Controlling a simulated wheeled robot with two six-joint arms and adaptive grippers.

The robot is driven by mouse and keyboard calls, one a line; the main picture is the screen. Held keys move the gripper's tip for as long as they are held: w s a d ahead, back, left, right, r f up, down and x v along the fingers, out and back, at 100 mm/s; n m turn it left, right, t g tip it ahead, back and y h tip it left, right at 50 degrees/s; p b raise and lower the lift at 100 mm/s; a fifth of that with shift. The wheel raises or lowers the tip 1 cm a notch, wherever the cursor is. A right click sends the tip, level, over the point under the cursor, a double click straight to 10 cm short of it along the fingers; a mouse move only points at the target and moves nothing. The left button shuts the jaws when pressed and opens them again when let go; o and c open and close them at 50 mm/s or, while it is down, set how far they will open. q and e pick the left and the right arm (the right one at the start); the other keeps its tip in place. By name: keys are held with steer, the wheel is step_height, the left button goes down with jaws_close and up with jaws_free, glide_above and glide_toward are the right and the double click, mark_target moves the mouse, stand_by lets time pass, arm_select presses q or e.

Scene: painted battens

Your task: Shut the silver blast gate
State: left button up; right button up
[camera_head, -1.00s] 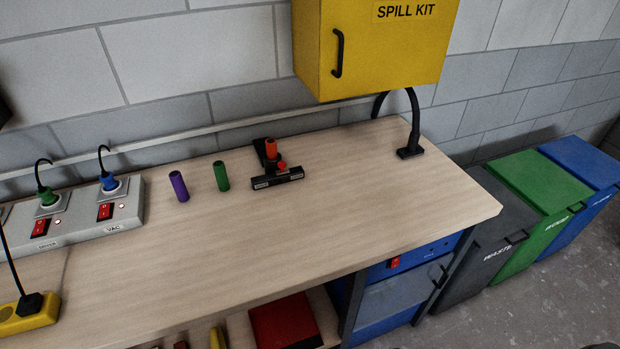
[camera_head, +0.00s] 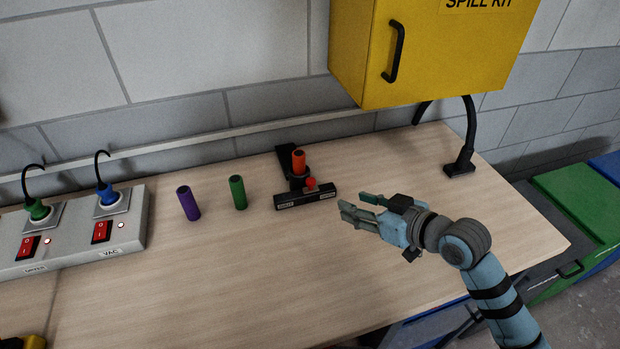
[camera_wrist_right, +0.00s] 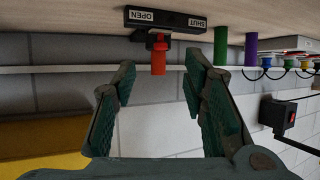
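A black unit (camera_head: 290,200) on the bench has a front bar with a label near each end, an orange upright cylinder (camera_head: 299,160) and a small red knob (camera_head: 310,183). In the right wrist view, which is upside down, the bar (camera_wrist_right: 170,19) reads OPEN and SHUT; the red knob sits nearer OPEN, the right end in the head view. No clearly silver part shows. My right gripper (camera_head: 353,203) is open and empty, just right of the bar and apart from it. Its spread fingers (camera_wrist_right: 160,72) also show in the wrist view. My left gripper is out of view.
A green cylinder (camera_head: 238,193) and a purple cylinder (camera_head: 188,204) stand left of the unit. A socket box (camera_head: 75,245) with red switches is farther left. A yellow spill-kit cabinet (camera_head: 365,50) hangs above the bench's back right. The front middle of the bench is clear.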

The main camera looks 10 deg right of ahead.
steer(key=w, duration=0.2)
glide_toward(313, 182)
steer(key=shift+w+a+f+t+b, duration=0.3)
steer(key=shift+w+a+f+b, duration=0.2)
steer(key=shift+w, duration=0.15)
steer(key=x, duration=0.6)
steer(key=shift+w+d+f+b, duration=0.1)
steer(key=shift+w+f+b, duration=0.1)
steer(key=shift+b, duration=0.15)
steer(key=shift+w+f, duration=0.1)
steer(key=shift+w, duration=0.1)
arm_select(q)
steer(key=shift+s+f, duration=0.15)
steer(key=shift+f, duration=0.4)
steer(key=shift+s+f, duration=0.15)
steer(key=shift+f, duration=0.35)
arm_select(e)
steer(key=shift+s, duration=0.1)
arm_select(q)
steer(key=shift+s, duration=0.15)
arm_select(e)
jaws_close()
